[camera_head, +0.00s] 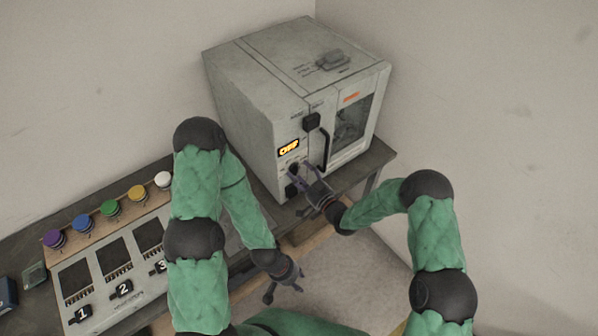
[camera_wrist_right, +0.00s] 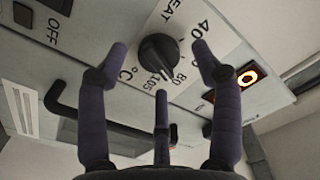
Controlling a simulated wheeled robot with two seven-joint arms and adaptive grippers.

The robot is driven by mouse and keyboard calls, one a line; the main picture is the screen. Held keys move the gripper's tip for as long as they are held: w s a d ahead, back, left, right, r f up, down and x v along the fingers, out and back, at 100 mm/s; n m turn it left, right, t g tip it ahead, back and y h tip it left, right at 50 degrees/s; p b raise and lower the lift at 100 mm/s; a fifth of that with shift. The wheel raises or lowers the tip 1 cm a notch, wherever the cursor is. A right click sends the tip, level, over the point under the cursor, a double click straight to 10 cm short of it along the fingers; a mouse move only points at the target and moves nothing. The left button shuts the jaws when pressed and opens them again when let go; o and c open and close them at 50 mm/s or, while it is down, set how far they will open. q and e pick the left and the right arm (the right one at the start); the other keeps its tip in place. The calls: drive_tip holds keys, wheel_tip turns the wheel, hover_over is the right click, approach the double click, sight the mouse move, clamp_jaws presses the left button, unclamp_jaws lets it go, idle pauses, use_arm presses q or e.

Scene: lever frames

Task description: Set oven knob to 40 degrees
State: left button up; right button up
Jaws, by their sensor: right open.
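In the right wrist view the black round knob (camera_wrist_right: 158,56) sits on a white dial printed HEAT, 40, 80, 105 and °C. I cannot make out which mark its pointer meets. My right gripper (camera_head: 303,172) is open at the oven's front; in the wrist view its fingers (camera_wrist_right: 161,62) are spread around the knob, with gaps visible, and I cannot tell whether any touches it. My left gripper (camera_head: 283,287) hangs low, away from the oven, fingers apart and empty.
The oven's dark handle (camera_head: 323,149) and a black switch (camera_head: 311,121) are close to my right gripper. A panel with coloured buttons (camera_head: 110,208) and numbered black switches (camera_head: 121,289) lies on the bench at left. A wall stands at right.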

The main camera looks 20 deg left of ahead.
drive_tip(key=shift+w+a, duration=0.35)
drive_tip(key=shift+a, duration=0.1)
drive_tip(key=c, duration=1.1)
drive_tip(key=shift+c, duration=0.2)
drive_tip(key=shift+w+r, duration=0.1)
drive_tip(key=shift+r, duration=0.05)
